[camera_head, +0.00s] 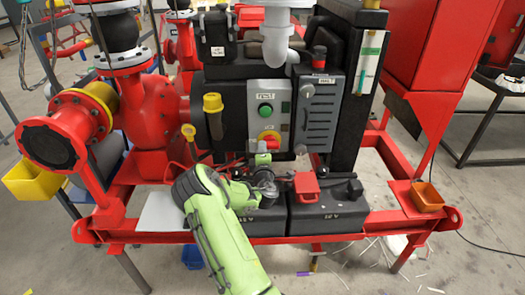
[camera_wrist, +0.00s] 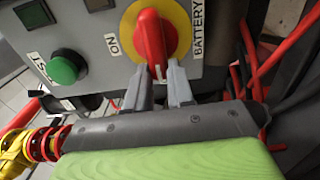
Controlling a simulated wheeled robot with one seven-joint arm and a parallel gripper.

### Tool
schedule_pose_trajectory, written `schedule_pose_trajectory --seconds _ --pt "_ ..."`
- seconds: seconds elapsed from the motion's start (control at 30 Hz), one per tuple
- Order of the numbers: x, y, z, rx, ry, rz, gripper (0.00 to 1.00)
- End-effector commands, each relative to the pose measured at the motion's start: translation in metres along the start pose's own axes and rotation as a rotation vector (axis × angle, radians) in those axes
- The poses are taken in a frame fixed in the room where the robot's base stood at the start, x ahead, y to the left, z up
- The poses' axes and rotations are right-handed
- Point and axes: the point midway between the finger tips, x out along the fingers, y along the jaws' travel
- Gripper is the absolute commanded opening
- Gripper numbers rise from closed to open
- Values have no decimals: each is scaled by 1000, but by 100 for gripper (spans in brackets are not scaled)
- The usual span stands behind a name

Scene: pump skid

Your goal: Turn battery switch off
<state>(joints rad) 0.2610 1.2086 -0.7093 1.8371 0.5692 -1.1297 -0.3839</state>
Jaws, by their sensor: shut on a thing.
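The battery switch is a red handle (camera_wrist: 150,38) on a yellow disc (camera_wrist: 181,22), with "ON" and "BATTERY" labels beside it in the wrist view. In the head view the switch (camera_head: 269,137) sits low on the grey panel (camera_head: 282,92), partly hidden by my gripper. My gripper (camera_wrist: 159,68) has its two grey fingers on either side of the lower end of the red handle and is shut on it. The handle runs roughly up and down in the wrist view. My gripper (camera_head: 262,152) reaches up to the panel in the head view.
A green button (camera_wrist: 66,67) marked "TEST" is left of the switch. Black battery boxes (camera_head: 325,209) lie under the panel. A red pump (camera_head: 152,110) and yellow bin (camera_head: 33,180) stand left. Red hoses (camera_wrist: 250,60) hang close right of my gripper in the wrist view.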

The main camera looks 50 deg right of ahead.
Motion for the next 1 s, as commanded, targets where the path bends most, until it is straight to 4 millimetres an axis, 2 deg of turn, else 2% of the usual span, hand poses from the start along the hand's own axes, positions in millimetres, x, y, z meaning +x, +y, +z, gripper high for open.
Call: schedule_pose_trajectory --seconds 0.27,0.3,0.47,0.77,0.87,1.0 --pt "0 -1 -1 -3 1 -2 0" --pt "0 -1 -1 -3 1 -2 25" --pt "0 -1 0 -2 1 -2 48" --pt "-3 -1 0 -1 -1 0 48" --pt "-16 -3 1 1 -4 0 48" --pt "-45 -8 0 2 -2 0 48"
